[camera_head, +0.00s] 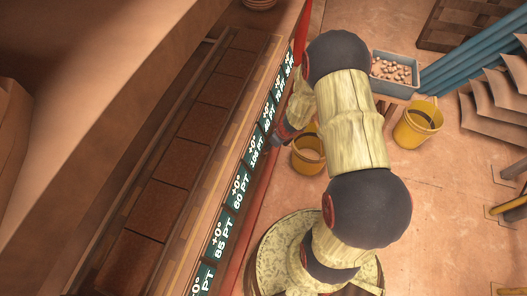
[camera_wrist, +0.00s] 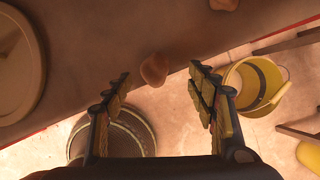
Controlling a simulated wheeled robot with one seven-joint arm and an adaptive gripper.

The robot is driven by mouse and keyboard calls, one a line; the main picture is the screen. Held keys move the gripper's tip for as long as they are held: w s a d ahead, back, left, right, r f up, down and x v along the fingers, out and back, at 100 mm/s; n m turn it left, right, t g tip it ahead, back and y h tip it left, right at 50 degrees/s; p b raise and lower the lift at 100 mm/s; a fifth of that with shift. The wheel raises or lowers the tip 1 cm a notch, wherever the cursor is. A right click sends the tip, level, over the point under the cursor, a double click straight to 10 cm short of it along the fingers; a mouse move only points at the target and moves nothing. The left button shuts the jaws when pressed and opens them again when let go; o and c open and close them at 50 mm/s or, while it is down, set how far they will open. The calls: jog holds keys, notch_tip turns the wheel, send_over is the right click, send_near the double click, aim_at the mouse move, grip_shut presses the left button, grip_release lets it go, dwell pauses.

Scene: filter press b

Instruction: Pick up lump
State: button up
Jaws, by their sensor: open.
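A brown, rounded lump (camera_wrist: 153,69) shows in the wrist view, near the edge of a brown surface. It appears between and just beyond the fingertips of my gripper (camera_wrist: 159,76), which is open with nothing between its pads. I cannot tell the exact gap in depth. A second lump (camera_wrist: 224,4) is partly cut off at the top of the wrist view. In the head view my arm covers much of the scene and the gripper shows only in part beside the red edge; no lump is clear there.
A round tan disc (camera_wrist: 14,68) lies at the left of the brown surface (camera_wrist: 95,50). In the head view, a grey-blue bin (camera_head: 398,89) of small pieces stands behind yellow buckets (camera_head: 412,134).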

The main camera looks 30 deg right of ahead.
jog(key=x, duration=0.1)
jog(key=b+x, duration=0.2)
jog(key=shift+s+a+f, duration=0.2)
jog(key=shift+a+f, duration=0.1)
jog(key=shift+f, duration=0.15)
jog(key=shift+w+f, duration=0.25)
jog(key=shift+f, duration=0.15)
jog(key=shift+c, duration=0.7)
jog(key=c, duration=1.1)
jog(key=shift+c, duration=0.4)
jog(key=shift+r, duration=0.2)
